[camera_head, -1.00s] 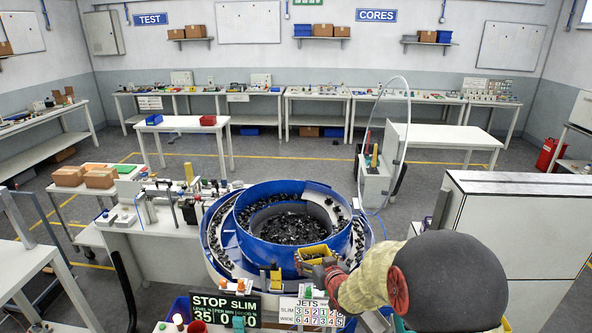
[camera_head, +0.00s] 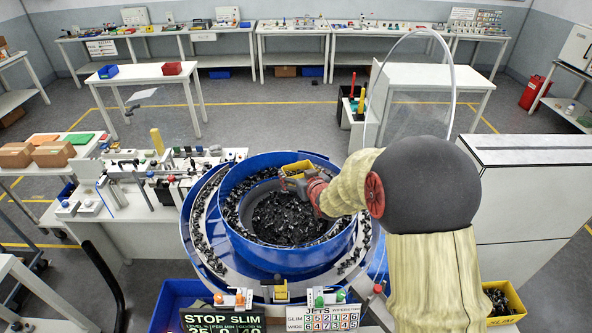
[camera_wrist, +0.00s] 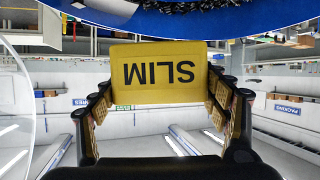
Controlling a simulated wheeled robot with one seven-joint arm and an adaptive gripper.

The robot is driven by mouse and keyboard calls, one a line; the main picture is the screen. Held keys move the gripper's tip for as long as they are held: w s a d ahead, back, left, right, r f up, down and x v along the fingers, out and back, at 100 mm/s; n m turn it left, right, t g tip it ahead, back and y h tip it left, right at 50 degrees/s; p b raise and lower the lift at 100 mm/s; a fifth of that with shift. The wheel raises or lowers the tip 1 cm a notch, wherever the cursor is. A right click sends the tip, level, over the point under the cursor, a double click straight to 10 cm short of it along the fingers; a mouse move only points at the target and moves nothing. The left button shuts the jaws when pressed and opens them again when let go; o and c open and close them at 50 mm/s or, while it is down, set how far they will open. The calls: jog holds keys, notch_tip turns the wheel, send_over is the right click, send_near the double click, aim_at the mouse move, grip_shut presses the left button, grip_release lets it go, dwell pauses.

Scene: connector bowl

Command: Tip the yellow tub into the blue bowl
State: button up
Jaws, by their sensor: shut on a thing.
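The yellow tub (camera_head: 298,168) is held over the blue bowl (camera_head: 231,188), near the bowl's inner right-back part. In the wrist view the tub (camera_wrist: 160,97) shows its face with the word SLIM upside down, between the two fingers. My gripper (camera_head: 290,181) is shut on the tub; its fingers (camera_wrist: 160,108) flank the tub's sides in the wrist view. The bowl holds many small black parts, and more lie along its spiral track. The tub's inside is mostly hidden, so I cannot tell what is left in it.
A second yellow tub (camera_head: 502,302) with black parts stands at the lower right. A sign reading STOP SLIM (camera_head: 224,318) and a JETS number board (camera_head: 323,318) stand before the bowl. A cluttered bench (camera_head: 135,230) is on the left, a white cabinet (camera_head: 540,200) on the right.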

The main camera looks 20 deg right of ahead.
jog(key=shift+s+f+b, duration=0.1)
jog(key=shift+f+b, duration=0.2)
jog(key=shift+b, duration=0.15)
jog(key=shift+f+n+h+b, duration=0.4)
jog(key=shift+n+h+b, duration=0.1)
jog(key=shift+n+b, duration=0.15)
jog(key=shift+d+f+n+h+p, duration=0.2)
jog(key=shift+n+h+p, duration=0.25)
jog(key=shift+n, duration=0.3)
jog(key=shift+d+f+n+h+p, duration=0.15)
jog(key=shift+f+n+h+p, duration=0.25)
jog(key=shift+f+n+h, duration=0.45)
jog(key=n, duration=0.2)
jog(key=n+h+p, duration=0.1)
jog(key=shift+d+r+n+t+h, duration=0.1)
jog(key=shift+d+n+t+h, duration=0.1)
jog(key=shift+n+t+h, duration=0.15)
jog(key=shift+d+f+n+t+h+b, duration=0.15)
jog(key=shift+f+n+t+h+b, duration=0.15)
jog(key=shift+n+b, duration=0.5)
jog(key=shift+r+n+t+h+b, duration=0.25)
jog(key=shift+n+b, duration=0.35)
jog(key=shift+n, duration=0.1)
jog(key=shift+r, duration=0.1)
